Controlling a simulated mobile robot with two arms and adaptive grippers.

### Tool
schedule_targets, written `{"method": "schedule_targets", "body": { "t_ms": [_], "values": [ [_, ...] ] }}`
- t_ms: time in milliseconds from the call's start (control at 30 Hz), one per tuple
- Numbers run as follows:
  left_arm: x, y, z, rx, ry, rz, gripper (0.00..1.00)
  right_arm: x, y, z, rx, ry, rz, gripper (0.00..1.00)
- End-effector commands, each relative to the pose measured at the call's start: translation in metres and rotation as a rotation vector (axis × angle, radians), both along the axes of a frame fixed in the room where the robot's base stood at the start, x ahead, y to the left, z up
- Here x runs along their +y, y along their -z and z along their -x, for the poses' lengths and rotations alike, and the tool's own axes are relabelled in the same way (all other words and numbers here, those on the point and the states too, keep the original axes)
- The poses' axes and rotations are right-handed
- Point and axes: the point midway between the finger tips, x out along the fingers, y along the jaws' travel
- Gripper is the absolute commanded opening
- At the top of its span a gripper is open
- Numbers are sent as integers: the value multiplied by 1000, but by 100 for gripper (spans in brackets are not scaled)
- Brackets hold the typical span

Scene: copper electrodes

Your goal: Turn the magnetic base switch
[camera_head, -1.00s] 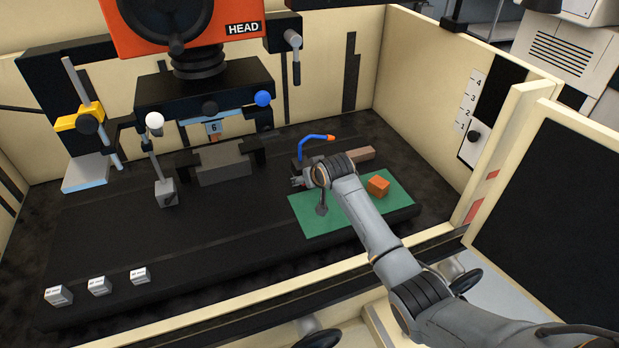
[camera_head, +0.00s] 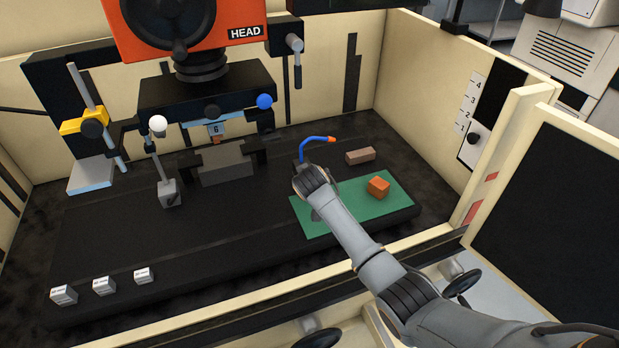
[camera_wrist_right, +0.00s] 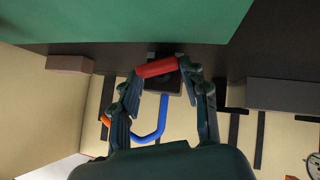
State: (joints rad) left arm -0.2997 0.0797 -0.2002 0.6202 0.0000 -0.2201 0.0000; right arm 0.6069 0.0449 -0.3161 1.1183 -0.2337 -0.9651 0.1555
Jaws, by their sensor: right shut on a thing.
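The magnetic base (camera_wrist_right: 162,82) is a dark block behind my fingertips in the right wrist view, with a blue hose (camera_wrist_right: 152,137) attached. The same blue hose (camera_head: 312,141) curves up from behind my right wrist in the head view, ending in an orange tip. A red cylindrical switch (camera_wrist_right: 157,68) lies across in front of the block. My right gripper (camera_wrist_right: 160,72) is shut on this switch, one finger at each end. In the head view my right wrist hides the fingers, the switch and most of the base. My left gripper is in neither view.
A green mat (camera_head: 367,217) with an orange block (camera_head: 378,187) lies beside my right forearm. A brown bar (camera_head: 360,156) lies behind it. The grey vise (camera_head: 227,170) stands left of the hose. White labelled blocks (camera_head: 104,286) line the front left. The enclosure wall (camera_head: 420,100) bounds the right.

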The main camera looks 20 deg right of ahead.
Motion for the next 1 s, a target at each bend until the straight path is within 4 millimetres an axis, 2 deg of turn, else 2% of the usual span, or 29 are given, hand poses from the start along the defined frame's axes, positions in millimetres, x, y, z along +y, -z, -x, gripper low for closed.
{"method": "schedule_targets", "body": {
  "t_ms": [400, 1000],
  "values": [
    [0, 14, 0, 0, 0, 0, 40, 5, 3, 0, -23, -1, 234, 13],
    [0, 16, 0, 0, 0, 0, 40, 5, 1, -1, -28, -1, 281, 13]
  ]
}}
